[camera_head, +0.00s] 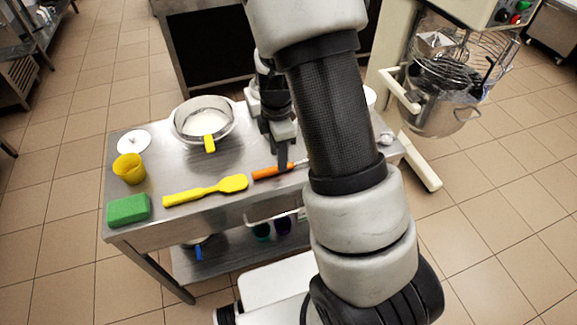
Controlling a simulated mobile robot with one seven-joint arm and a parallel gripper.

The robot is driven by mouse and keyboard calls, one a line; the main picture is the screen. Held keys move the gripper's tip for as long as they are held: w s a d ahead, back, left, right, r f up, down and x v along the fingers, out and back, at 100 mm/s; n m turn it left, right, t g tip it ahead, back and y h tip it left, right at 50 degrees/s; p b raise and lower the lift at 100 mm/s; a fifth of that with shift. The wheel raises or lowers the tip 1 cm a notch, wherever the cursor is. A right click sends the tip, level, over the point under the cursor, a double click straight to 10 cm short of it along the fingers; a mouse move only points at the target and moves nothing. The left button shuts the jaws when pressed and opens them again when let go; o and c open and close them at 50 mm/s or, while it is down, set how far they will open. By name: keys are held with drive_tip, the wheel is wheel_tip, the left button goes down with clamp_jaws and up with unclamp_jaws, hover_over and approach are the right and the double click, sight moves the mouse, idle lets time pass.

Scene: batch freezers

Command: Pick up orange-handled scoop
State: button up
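The orange-handled scoop (270,172) lies on the steel table (160,220), right of the yellow spatula. Its orange handle points left. A short metal part shows at its right end, and my arm hides the rest. My gripper (283,169) points down at the right part of the orange handle, with its tip overlapping the handle in the picture. Only one narrow finger outline shows clearly. I cannot tell whether it touches the handle or how far apart the fingers are.
A yellow spatula (205,190), green sponge (128,209), yellow cup (129,168), white disc (134,141) and metal bowl (180,130) with a yellow handle are on the table. A mixer (440,85) stands at the right. Some bare tabletop lies between bowl and spatula.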

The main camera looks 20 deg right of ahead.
sight(268, 171)
drive_tip(key=f, duration=0.4)
drive_tip(key=shift+w+a+f, duration=0.2)
drive_tip(key=shift+a+f, duration=0.05)
drive_tip(key=shift+f, duration=0.05)
drive_tip(key=shift+c, duration=0.3)
clamp_jaws()
drive_tip(key=shift+r, duration=0.15)
